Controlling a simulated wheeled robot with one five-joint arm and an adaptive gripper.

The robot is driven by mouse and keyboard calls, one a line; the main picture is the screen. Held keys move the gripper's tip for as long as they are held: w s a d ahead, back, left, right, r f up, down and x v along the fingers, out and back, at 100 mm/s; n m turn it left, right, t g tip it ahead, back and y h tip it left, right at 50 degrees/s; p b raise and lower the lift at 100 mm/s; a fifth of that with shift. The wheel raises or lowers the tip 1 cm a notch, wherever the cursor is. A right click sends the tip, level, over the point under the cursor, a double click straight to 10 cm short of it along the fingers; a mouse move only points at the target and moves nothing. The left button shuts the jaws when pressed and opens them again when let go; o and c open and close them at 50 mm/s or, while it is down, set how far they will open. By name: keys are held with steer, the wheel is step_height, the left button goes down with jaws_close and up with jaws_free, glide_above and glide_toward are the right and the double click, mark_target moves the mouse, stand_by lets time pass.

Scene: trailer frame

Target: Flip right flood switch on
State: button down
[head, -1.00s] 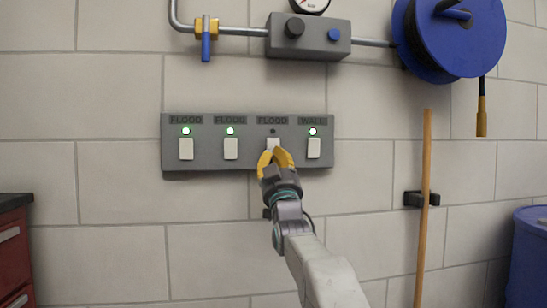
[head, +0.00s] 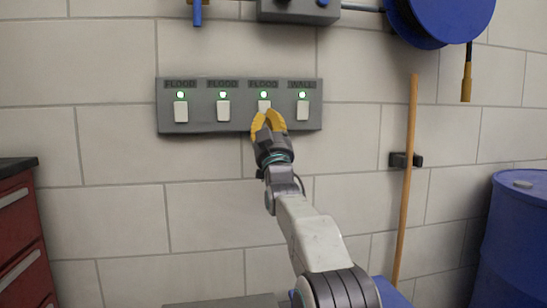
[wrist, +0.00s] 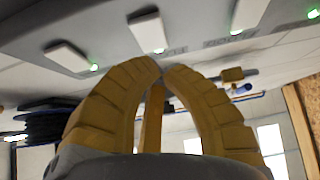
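A grey switch panel (head: 240,124) on the block wall bears a row of white rocker switches, three labelled FLOOD and one WALL. The right flood switch (head: 264,106) is third from the left; its lamp (head: 264,95) glows green, and its lower part is hidden by my fingertips. In the wrist view it is the white rocker (wrist: 148,32) just beyond the fingertips. My gripper (head: 267,114) has its yellow fingers drawn together with nothing between them; it also shows in the wrist view (wrist: 161,68). I cannot tell whether the tips touch the switch.
The left flood switch (head: 181,111), middle flood switch (head: 223,110) and wall switch (head: 303,110) have lit green lamps. A wooden pole (head: 408,170), a blue hose reel (head: 440,18), a blue drum (head: 512,235) and a red cabinet (head: 22,240) stand around.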

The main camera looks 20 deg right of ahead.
steer(key=w+f+v, duration=0.1)
steer(key=v, duration=0.9)
steer(key=shift+f, duration=0.35)
steer(key=shift+d, duration=0.1)
steer(key=shift+r, duration=0.1)
stand_by(0.4)
